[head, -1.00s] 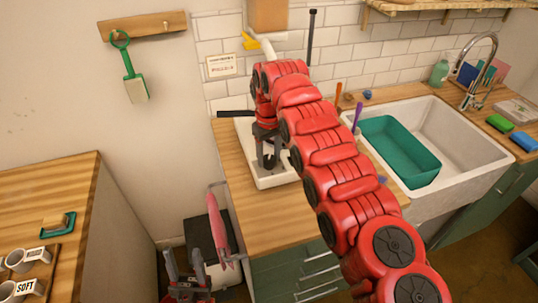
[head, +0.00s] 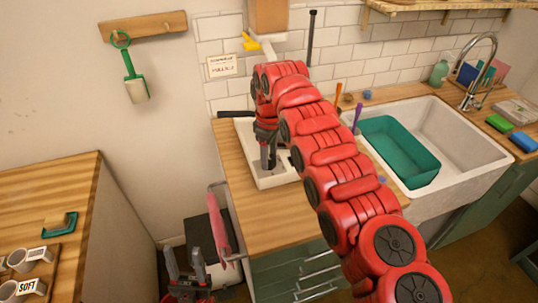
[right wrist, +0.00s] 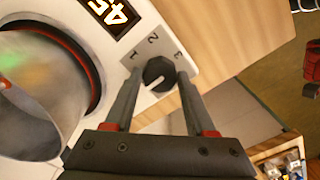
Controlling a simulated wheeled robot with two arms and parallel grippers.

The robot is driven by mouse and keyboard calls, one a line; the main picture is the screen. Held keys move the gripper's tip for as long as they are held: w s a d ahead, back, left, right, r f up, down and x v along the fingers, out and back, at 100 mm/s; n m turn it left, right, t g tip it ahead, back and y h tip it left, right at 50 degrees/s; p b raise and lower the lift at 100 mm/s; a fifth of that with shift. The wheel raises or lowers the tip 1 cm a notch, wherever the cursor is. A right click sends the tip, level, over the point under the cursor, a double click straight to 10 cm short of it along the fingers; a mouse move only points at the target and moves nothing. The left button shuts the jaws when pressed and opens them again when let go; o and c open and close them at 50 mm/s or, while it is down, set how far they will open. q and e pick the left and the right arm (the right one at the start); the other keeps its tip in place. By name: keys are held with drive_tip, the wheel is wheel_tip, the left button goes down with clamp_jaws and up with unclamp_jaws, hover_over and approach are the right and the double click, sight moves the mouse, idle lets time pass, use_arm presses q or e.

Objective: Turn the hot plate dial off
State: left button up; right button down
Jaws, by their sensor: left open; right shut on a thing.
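The white hot plate (head: 280,181) stands on the wooden counter, largely behind my right arm in the head view. Its black dial (right wrist: 158,74) shows in the right wrist view beside the printed numbers 1, 2 and 3. A pale line on the dial points down and left in that view. My right gripper (right wrist: 157,76) is shut on the dial, one finger on each side; it also shows above the plate in the head view (head: 268,166). My left gripper (head: 188,262) is open and empty at the bottom left of the head view, away from the plate.
A metal vessel (right wrist: 40,90) sits by the dial on the plate, near a lit display (right wrist: 112,15) reading 45. The sink (head: 455,150) with a teal basin (head: 400,150) is to the right. A pink cloth (head: 219,228) hangs at the counter's left side.

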idle(0.3)
drive_tip(key=shift+c, duration=1.2)
unclamp_jaws()
wheel_tip(320, 180, up, 3)
drive_tip(key=shift+w+a+f, duration=0.1)
drive_tip(key=shift+f, duration=0.05)
wheel_tip(320, 180, up, 15)
drive_tip(key=p, duration=1.4)
drive_tip(key=shift+f, duration=0.2)
drive_tip(key=shift+s+f, duration=0.1)
drive_tip(key=shift+s, duration=0.1)
